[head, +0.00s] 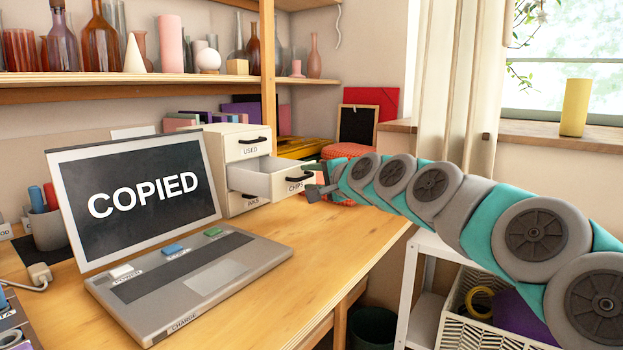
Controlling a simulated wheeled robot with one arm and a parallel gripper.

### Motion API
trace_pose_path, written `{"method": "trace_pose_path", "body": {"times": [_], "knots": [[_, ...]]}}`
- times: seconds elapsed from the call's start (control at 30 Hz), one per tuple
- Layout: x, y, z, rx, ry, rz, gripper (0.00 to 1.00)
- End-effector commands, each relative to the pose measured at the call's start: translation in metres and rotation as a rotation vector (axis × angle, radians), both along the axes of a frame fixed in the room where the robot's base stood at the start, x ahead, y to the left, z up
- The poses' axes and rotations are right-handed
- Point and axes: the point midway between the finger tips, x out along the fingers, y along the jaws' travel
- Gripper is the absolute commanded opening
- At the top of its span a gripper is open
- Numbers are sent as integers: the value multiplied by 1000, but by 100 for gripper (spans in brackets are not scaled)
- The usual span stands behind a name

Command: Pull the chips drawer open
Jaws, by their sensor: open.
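The chips drawer (272,183) is the middle drawer of a small cream cabinet (218,150) on the wooden desk. It stands well out of the cabinet towards the right, and its white inside shows, with nothing visible in it. My gripper (311,181) is open, small and dark, at the right end of the drawer front. I cannot tell whether its fingers touch the handle.
The "USED" drawer (249,147) above is closed, and a lower drawer (250,198) sits under the open one. A laptop (190,285) reading "COPIED" stands in front at left. A patterned red object (346,151) is behind my gripper. The desk's right front is clear.

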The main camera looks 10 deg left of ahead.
Motion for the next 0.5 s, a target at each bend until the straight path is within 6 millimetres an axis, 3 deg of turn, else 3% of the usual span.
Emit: {"method": "trace_pose_path", "body": {"times": [0.17,0.5], "knots": [[-6,-7,2,1,0,-1,42],[-40,-41,12,0,-2,-2,42]]}}
